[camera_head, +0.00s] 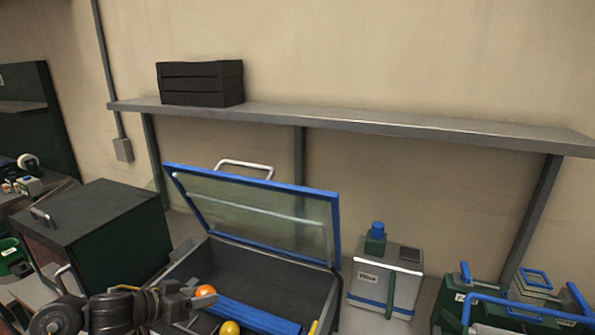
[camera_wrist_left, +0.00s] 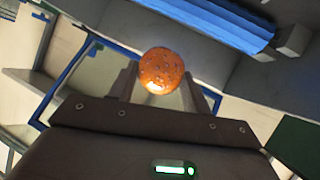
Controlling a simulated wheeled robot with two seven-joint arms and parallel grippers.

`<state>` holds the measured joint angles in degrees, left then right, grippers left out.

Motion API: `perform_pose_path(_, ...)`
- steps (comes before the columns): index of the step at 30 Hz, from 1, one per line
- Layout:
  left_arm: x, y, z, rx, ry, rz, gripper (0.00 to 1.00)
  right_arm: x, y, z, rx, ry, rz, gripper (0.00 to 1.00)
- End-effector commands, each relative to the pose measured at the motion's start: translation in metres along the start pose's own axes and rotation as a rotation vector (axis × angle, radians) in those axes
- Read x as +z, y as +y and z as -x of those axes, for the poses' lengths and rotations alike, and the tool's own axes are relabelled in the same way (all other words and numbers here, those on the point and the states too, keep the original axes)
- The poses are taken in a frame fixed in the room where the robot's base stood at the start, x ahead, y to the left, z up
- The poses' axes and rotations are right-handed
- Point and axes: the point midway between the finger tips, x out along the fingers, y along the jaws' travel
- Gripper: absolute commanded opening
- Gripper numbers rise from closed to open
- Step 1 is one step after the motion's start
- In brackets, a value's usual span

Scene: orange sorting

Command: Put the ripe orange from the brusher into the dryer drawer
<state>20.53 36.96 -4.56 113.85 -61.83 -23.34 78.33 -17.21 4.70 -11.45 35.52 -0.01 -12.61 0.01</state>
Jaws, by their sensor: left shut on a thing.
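An orange fruit (camera_head: 206,291) is held at the fingertips of my left gripper (camera_head: 203,299). It also shows in the left wrist view (camera_wrist_left: 161,70), between the two fingers, so the left gripper is shut on it. The gripper is over the open grey machine (camera_head: 265,284) with a blue-framed glass lid (camera_head: 265,215) tilted up. A blue roller (camera_head: 250,314) lies inside this machine, right of the gripper. A yellow fruit (camera_head: 229,328) is at the bottom edge, just below the gripper. I cannot tell for sure which box is the dryer. My right gripper is not in view.
A dark green and black box (camera_head: 110,230) with a handle stands left of the machine. A white box with a blue knob (camera_head: 385,283) stands to the right. Blue-handled equipment (camera_head: 520,300) is at far right. A shelf (camera_head: 350,122) with black crates (camera_head: 200,83) runs along the wall.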

Motion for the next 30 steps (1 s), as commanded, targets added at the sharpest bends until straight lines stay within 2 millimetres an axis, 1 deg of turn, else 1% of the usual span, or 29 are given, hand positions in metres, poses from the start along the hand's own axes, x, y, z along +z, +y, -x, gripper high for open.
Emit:
perform_pose_path(1, 0.003, 0.016, 0.007, 0.032, -0.009, -0.026, 0.24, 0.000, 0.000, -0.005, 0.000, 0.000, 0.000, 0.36)
perform_pose_path(3, 0.010, 0.038, 0.018, 0.080, -0.024, -0.050, 0.24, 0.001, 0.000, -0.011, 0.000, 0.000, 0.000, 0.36)
perform_pose_path(6, 0.026, 0.066, 0.034, 0.145, -0.046, -0.082, 0.24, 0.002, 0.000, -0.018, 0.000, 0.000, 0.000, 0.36)
perform_pose_path(9, 0.045, 0.084, 0.047, 0.198, -0.063, -0.105, 0.24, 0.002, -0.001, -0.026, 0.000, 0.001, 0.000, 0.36)
perform_pose_path(12, 0.060, 0.091, 0.055, 0.227, -0.071, -0.117, 0.24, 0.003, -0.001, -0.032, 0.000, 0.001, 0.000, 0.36)
perform_pose_path(15, 0.065, 0.089, 0.057, 0.227, -0.069, -0.115, 0.24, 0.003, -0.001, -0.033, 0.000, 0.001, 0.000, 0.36)
perform_pose_path(20, 0.065, 0.089, 0.057, 0.227, -0.066, -0.115, 0.24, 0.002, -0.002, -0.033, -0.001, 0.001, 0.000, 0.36)
perform_pose_path(22, 0.062, 0.089, 0.058, 0.226, -0.065, -0.119, 0.24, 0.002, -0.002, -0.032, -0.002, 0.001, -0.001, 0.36)
perform_pose_path(23, 0.059, 0.090, 0.059, 0.225, -0.065, -0.122, 0.24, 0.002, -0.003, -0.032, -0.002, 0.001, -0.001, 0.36)
perform_pose_path(27, 0.031, 0.096, 0.072, 0.224, -0.062, -0.133, 0.24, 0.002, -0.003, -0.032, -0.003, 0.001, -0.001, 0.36)
perform_pose_path(30, 0.017, 0.101, 0.080, 0.224, -0.064, -0.128, 0.24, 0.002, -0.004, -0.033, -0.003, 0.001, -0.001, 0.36)
